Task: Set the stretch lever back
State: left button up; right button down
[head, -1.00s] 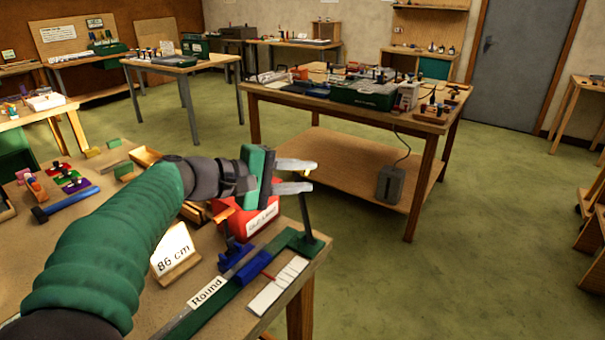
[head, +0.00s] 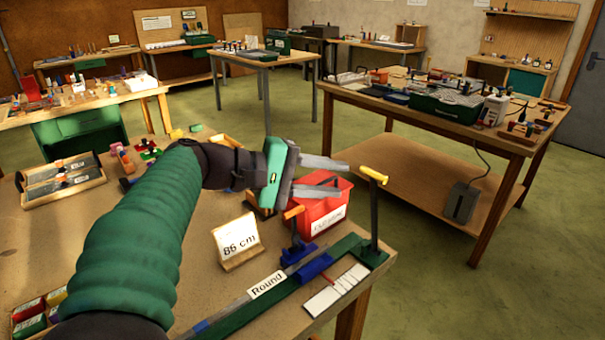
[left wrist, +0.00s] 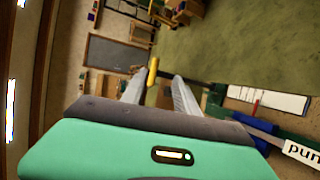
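The stretch lever is a dark upright post (head: 374,218) with a yellow handle (head: 373,174), at the far right end of a green bar fixture (head: 235,312) on the bench. My left gripper (head: 345,179) is open and empty, just left of the handle at about its height, fingers pointing right. In the left wrist view, the yellow handle (left wrist: 153,74) shows beyond and between the open fingers (left wrist: 159,77); they look apart from it. A grey strip labelled "Round" (head: 267,285) lies along the fixture by blue clamps (head: 315,266). My right gripper is out of view.
A red bin (head: 322,212) stands behind the fixture, below my gripper. An "86 cm" card (head: 237,239) stands left of it. A white scale card (head: 336,290) lies by the front edge. Open floor (head: 430,260) lies right of the bench.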

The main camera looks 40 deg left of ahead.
pick_arm(q)
jog(key=v, duration=0.6)
jog(key=shift+s+a, duration=0.15)
jog(key=w+d+f+m+g+y+p, duration=0.1)
jog(key=d+f+g+p, duration=0.3)
jog(key=f, duration=0.6)
jog(key=w+d+f+m+g+y+p, duration=0.1)
jog(key=d+f+m+g+p, duration=0.1)
jog(key=d+f+g, duration=0.5)
jog(key=s+d+f+m+y+p, duration=0.2)
jog(key=s+d+f+m, duration=0.1)
jog(key=f+m, duration=0.2)
jog(key=s+d+f+m+y+p, duration=0.2)
jog(key=f+m, duration=0.3)
jog(key=f, duration=0.3)
jog(key=shift+s+d+f+m+t+y, duration=0.3)
jog(key=shift+s+d+m+t+y, duration=0.15)
jog(key=shift+d, duration=0.45)
jog(key=shift+d, duration=0.15)
